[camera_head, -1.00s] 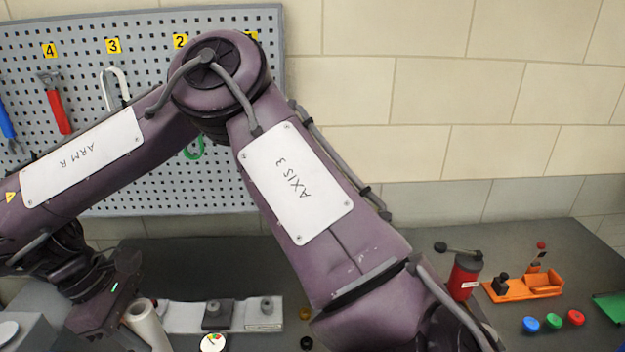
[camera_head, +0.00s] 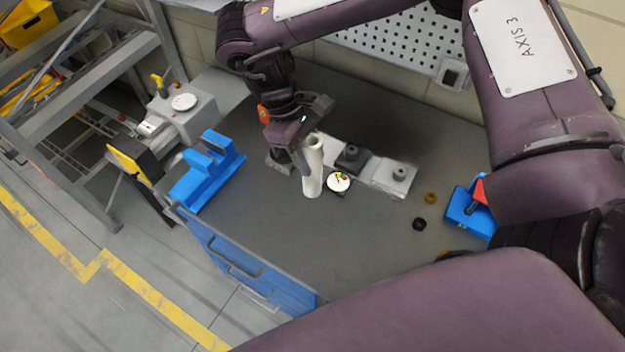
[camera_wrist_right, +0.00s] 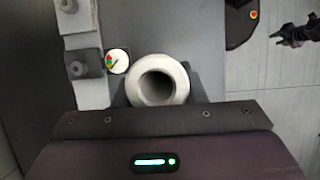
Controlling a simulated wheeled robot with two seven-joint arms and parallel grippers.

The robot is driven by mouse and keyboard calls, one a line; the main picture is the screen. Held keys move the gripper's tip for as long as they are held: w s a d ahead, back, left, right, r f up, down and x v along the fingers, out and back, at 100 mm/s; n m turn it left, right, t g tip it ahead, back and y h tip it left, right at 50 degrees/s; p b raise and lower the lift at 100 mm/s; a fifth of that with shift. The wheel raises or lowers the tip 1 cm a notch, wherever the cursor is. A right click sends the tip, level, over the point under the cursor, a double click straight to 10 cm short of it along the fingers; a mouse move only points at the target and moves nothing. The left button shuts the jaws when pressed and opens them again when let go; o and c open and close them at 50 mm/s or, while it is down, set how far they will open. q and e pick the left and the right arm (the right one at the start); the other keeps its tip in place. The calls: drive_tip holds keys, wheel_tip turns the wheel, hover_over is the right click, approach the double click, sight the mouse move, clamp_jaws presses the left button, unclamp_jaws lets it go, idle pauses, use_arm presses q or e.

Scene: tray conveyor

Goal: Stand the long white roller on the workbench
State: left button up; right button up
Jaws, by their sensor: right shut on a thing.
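The long white roller (camera_head: 313,166) stands about upright over the workbench (camera_head: 400,130), its open upper end facing up. My right gripper (camera_head: 302,158) is shut on it near its upper part. In the right wrist view the roller (camera_wrist_right: 158,85) shows end-on as a pale ring with a dark hole, close against the gripper's edge. I cannot tell whether its lower end touches the bench. A dark shape (camera_wrist_right: 295,33) at the right wrist view's top right may be my left gripper; its jaws are unclear.
A pale fixture plate (camera_head: 392,178) with grey blocks and a round dial (camera_head: 339,182) stand just right of the roller. A blue cradle (camera_head: 207,170) lies left. A black ring (camera_head: 419,224) and a brown ring (camera_head: 430,197) lie right. The bench front centre is clear.

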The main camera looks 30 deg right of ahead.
sight(309, 187)
wheel_tip(309, 187, down, 7)
drive_tip(key=shift+a+r, duration=0.1)
wheel_tip(309, 187, down, 4)
drive_tip(key=shift+s+r, duration=0.1)
drive_tip(key=shift+f, duration=0.35)
use_arm(q)
drive_tip(key=shift+w+d+r, duration=0.25)
drive_tip(key=shift+r, duration=0.1)
drive_tip(key=shift+a, duration=0.1)
use_arm(e)
drive_tip(key=o, duration=1.2)
drive_tip(key=shift+f, duration=0.1)
use_arm(q)
wheel_tip(309, 187, down, 2)
drive_tip(key=shift+f+b, duration=0.1)
drive_tip(key=shift+b, duration=0.7)
use_arm(e)
drive_tip(key=v, duration=1.2)
use_arm(q)
drive_tip(key=shift+s, duration=0.1)
use_arm(e)
drive_tip(key=shift+a, duration=0.15)
